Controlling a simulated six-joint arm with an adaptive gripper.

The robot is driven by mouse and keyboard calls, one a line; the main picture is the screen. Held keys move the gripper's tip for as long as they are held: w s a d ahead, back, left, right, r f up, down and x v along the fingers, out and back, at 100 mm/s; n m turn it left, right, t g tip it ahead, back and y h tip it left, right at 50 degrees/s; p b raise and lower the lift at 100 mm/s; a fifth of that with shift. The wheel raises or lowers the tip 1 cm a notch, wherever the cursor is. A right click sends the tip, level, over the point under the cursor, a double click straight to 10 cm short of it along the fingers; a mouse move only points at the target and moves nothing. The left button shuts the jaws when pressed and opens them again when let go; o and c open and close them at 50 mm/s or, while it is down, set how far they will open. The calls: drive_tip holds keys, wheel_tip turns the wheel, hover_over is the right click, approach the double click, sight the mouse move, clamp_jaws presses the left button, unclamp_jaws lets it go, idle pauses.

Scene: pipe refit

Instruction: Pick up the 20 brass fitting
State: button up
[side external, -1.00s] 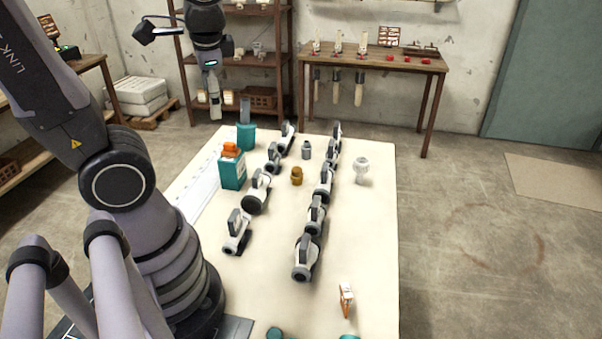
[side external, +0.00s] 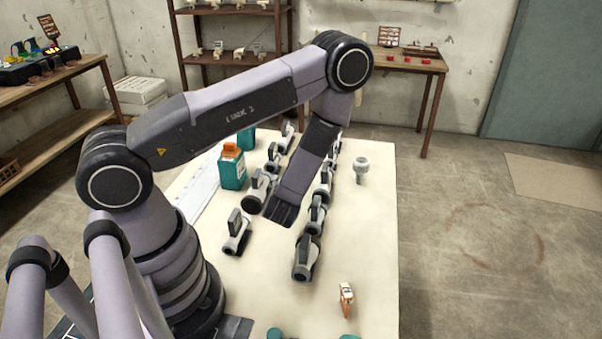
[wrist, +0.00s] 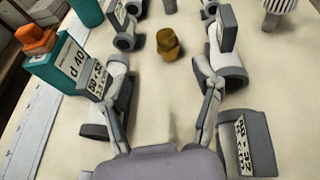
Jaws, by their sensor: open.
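The brass fitting (wrist: 168,44) stands upright on the pale tabletop in the wrist view, above the middle of the picture. My gripper (wrist: 161,84) is open and empty, its fingers spread wide. The fitting lies ahead of the gap between the fingertips, apart from both. In the side view my arm covers the place where the fitting stands, and my gripper cannot be made out there. No size mark on the fitting is readable.
Rows of grey-and-white fittings flank it, including a labelled one (wrist: 95,85) left and another (wrist: 226,50) right. A teal container (wrist: 62,62) with an orange cap stands further left. A white ribbed fitting (side external: 361,166) stands right of the rows. The table's right strip is mostly clear.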

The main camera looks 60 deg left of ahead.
drive_tip(key=x, duration=0.2)
drive_tip(key=f+x, duration=0.1)
drive_tip(key=x, duration=0.4)
drive_tip(key=shift+w+f, duration=0.15)
drive_tip(key=shift+f, duration=0.1)
drive_tip(key=shift+x, duration=3.1)
drive_tip(key=shift+w+d, duration=0.15)
drive_tip(key=shift+d, duration=0.05)
drive_tip(key=shift+c, duration=0.4)
drive_tip(key=shift+h, duration=0.3)
clamp_jaws()
